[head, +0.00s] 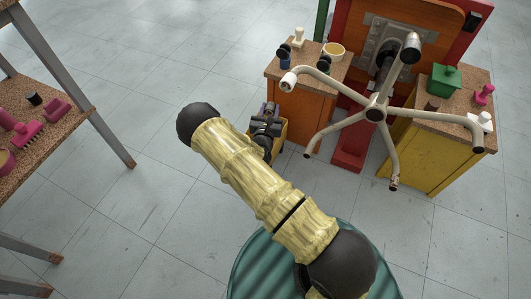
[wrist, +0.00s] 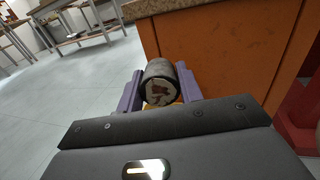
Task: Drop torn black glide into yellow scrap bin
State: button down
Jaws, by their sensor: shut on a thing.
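The torn black glide (wrist: 160,84) is a short dark cylinder with a ragged whitish and brown end face. In the wrist view it sits between the two purple fingers of my gripper (wrist: 160,90), which is shut on it. In the head view my gripper (head: 268,109) is over or just beside the yellow scrap bin (head: 281,135). The bin stands near the orange cabinet, partly hidden by my wrist and arm. A sliver of yellow shows below the glide in the wrist view. The bin's inside is hidden.
An upturned chair base (head: 376,113) with several pale legs stands at the right on a red stand. The orange cabinet (head: 291,108) is close beside my gripper. A yellow cabinet (head: 420,160) stands further right. A workbench is at the left; the floor between is clear.

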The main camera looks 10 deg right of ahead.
notch_tip(320, 180, down, 4)
jog(key=b, duration=0.3)
jog(key=shift+a+b, duration=0.1)
jog(key=shift+b, duration=0.2)
jog(key=c, duration=0.9)
grip_release()
jog(key=shift+o, duration=0.2)
jog(key=shift+s, duration=0.1)
jog(key=p+v, duration=0.8)
jog(key=v, duration=0.9)
jog(key=shift+s+a, duration=0.1)
